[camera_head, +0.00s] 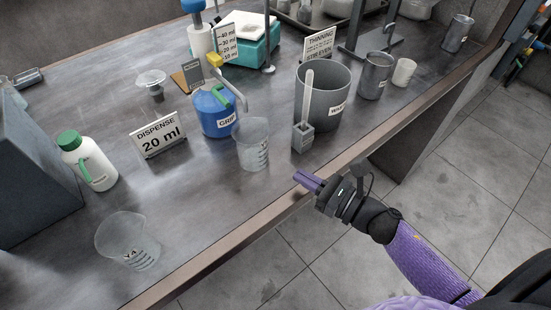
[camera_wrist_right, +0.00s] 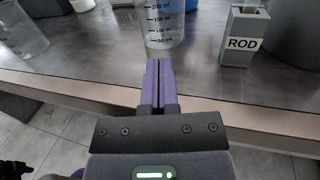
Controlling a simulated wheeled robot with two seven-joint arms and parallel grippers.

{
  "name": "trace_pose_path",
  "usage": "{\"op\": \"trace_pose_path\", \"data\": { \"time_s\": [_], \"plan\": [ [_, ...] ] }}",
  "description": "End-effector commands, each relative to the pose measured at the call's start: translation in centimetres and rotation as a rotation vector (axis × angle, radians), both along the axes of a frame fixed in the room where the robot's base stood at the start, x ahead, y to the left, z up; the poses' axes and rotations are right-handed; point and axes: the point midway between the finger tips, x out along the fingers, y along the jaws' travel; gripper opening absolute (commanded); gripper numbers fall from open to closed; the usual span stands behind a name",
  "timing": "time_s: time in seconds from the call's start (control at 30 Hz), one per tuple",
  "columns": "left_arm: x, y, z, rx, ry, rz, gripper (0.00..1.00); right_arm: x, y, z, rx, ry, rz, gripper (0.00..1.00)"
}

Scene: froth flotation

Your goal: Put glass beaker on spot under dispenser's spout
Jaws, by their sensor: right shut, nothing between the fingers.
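A clear glass beaker (camera_head: 251,146) with volume marks stands upright on the bench, just in front of the blue dispenser (camera_head: 218,112) and its spout (camera_head: 238,92). From this angle I cannot tell whether it is exactly under the spout tip. The beaker also shows in the right wrist view (camera_wrist_right: 163,22), ahead of the fingers. My right gripper (camera_head: 300,178) is shut and empty at the bench's front edge, apart from the beaker; its closed purple fingers (camera_wrist_right: 158,82) point toward it. A second clear beaker (camera_head: 128,240) stands at the front left.
A grey rod holder (camera_head: 302,137) and a large grey waste bucket (camera_head: 323,97) stand right of the beaker. A "DISPENSE 20 ml" sign (camera_head: 158,138) and a white bottle (camera_head: 89,162) stand left. Bench between the two beakers is clear.

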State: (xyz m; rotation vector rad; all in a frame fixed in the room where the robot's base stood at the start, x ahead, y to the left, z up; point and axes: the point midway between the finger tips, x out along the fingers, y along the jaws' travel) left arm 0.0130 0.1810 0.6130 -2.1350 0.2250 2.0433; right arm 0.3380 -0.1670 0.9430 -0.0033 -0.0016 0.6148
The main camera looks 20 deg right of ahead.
Motion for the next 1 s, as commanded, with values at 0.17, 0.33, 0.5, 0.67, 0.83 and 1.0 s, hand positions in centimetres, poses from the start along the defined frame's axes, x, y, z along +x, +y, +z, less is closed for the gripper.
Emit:
{"op": "trace_pose_path", "data": {
  "time_s": [0.17,0.33,0.5,0.67,0.83,1.0],
  "plan": [
    [0.0,-0.1,0.0,-0.001,0.000,0.000,0.59,3.2,2.2,0.1,0.002,-0.002,0.001,0.00],
    [-0.1,-0.1,0.0,-0.001,0.001,0.000,0.59,5.2,3.6,0.0,0.002,0.000,-0.001,0.00],
    [-0.1,-0.1,0.0,-0.001,0.001,0.000,0.59,5.9,4.2,0.0,0.001,0.003,-0.001,0.00],
    [-0.1,-0.1,0.0,-0.001,0.001,0.000,0.59,5.9,4.2,0.0,0.001,0.003,-0.001,0.00],
    [-0.1,-0.1,-0.1,-0.001,0.002,0.000,0.59,6.1,4.3,-0.1,0.002,0.003,-0.001,0.00],
    [-0.3,-0.1,-1.2,-0.002,0.007,0.002,0.59,7.4,5.2,-0.3,0.004,0.001,0.000,0.00]
  ]
}}
